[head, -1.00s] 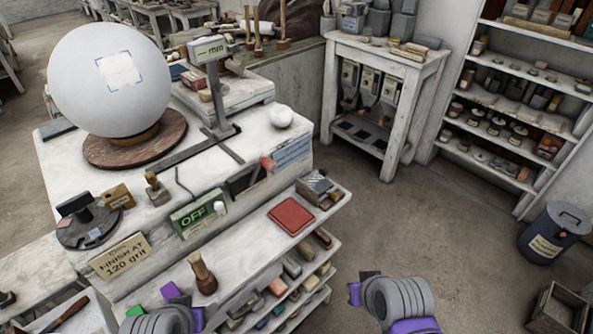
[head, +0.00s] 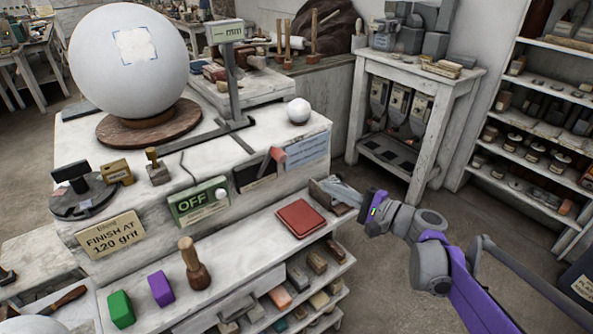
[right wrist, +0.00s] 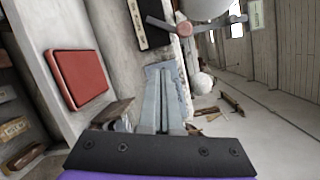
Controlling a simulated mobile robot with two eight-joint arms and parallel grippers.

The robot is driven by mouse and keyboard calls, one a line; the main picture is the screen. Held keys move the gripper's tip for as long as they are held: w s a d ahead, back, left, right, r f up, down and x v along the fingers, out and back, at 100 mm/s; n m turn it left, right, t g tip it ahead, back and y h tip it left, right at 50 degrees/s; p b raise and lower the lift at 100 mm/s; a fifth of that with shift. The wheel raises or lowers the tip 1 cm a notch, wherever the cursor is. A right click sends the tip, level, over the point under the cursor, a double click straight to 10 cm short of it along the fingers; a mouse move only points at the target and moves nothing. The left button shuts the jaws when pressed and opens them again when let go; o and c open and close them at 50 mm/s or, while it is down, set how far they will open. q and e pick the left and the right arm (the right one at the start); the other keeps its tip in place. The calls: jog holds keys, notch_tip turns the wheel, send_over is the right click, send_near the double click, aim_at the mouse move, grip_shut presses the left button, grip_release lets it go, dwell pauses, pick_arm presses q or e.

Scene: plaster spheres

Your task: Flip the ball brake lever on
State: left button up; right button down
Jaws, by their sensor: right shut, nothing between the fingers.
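A lever with a red grip (head: 278,155) is mounted on a dark plate (head: 255,172) on the front of the white workbench (head: 240,158). It stands tilted, its red end up and to the right. The red grip also shows near the top of the right wrist view (right wrist: 184,29). A green OFF sign (head: 198,203) with a white knob is just left of the plate. My right gripper (head: 328,184) is shut and empty, right of and below the lever, apart from it. Its fingers (right wrist: 161,75) point toward the lever side in the right wrist view. My left gripper is out of view.
A large white sphere (head: 128,60) rests on a round wooden base (head: 150,131). A small white ball (head: 298,110) sits on the bench corner. A red pad (head: 300,218) lies on the shelf below. A tool box (right wrist: 112,113) is close to my right gripper.

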jog(key=shift+w+d+r+m+t+y, duration=0.2)
jog(key=shift+w+d+m+t, duration=0.15)
jog(key=shift+w+d, duration=0.25)
jog(key=shift+w+d+r+m+t+y, duration=0.2)
jog(key=shift+w+d+m+t, duration=0.15)
jog(key=shift+w, duration=0.3)
jog(key=w+a+r, duration=0.3)
jog(key=w+a, duration=0.1)
jog(key=a, duration=0.6)
jog(key=shift+a+p, duration=0.3)
jog(key=shift+p, duration=0.1)
jog(key=shift+a+r+n+p, duration=0.1)
jog(key=shift+r+n+p, duration=0.1)
jog(key=shift+n+p, duration=0.2)
